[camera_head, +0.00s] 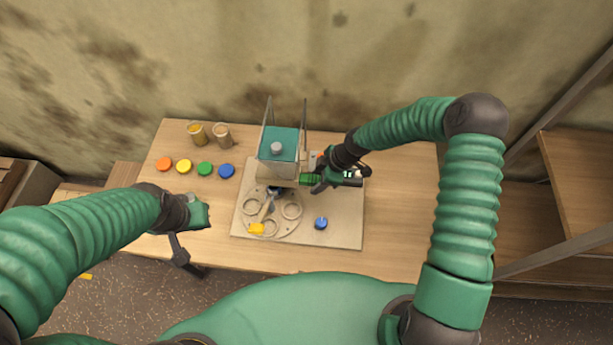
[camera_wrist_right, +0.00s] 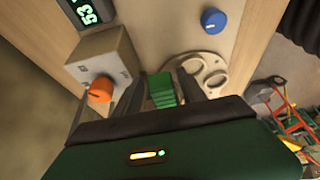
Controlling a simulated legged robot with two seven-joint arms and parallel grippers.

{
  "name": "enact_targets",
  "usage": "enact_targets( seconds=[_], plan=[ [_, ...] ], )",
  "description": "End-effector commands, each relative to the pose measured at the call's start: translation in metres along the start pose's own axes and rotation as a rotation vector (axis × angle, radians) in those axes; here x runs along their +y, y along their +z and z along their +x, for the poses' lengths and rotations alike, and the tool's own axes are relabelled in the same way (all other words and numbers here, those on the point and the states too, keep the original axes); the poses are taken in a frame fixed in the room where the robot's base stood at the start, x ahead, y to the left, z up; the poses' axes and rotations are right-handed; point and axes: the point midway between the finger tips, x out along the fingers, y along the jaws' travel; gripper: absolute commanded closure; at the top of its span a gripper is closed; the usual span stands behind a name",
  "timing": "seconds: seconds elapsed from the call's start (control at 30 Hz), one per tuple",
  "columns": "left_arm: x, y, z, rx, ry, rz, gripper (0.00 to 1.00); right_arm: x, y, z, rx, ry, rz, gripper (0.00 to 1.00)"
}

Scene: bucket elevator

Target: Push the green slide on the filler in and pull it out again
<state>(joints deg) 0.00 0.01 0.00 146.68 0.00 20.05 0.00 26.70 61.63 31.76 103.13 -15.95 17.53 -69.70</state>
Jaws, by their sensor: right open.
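The filler (camera_head: 279,170) stands on the wooden board, with a teal top and a grey knob on it. Its ribbed green slide (camera_head: 308,178) sticks out on the right side; the slide also shows in the right wrist view (camera_wrist_right: 162,90). My right gripper (camera_head: 318,180) is at the slide. In the right wrist view its two dark fingers (camera_wrist_right: 160,92) are apart, one on each side of the slide; whether they touch it I cannot tell. My left gripper (camera_head: 198,214) is at the table's front left, away from the filler; its fingers are not clear.
A grey box with an orange knob (camera_wrist_right: 99,90) and a lit display (camera_wrist_right: 86,10) are close beside my right gripper. A blue knob (camera_head: 321,223) and a round plate with holes (camera_head: 292,211) lie in front. Coloured discs (camera_head: 205,168) and two jars (camera_head: 222,131) stand left.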

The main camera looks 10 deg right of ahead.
Motion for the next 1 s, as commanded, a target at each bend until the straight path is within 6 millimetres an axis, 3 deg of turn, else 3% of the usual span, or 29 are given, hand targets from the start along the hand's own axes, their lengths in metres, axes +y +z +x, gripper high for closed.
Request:
enact_targets(
  seconds=[0.5, 0.67, 1.0],
  plan=[
    [0.000, -0.011, -0.046, 0.000, 0.000, 0.000, 1.00, 0.000, -0.002, -0.058, -0.001, -0.001, 0.001, 0.52],
    [0.000, -0.011, -0.048, 0.000, 0.000, 0.000, 1.00, 0.000, -0.001, -0.062, -0.001, -0.002, 0.000, 0.52],
    [0.000, -0.020, -0.084, 0.000, 0.000, 0.000, 1.00, 0.000, -0.019, -0.105, 0.000, -0.001, -0.001, 0.52]
  ],
)
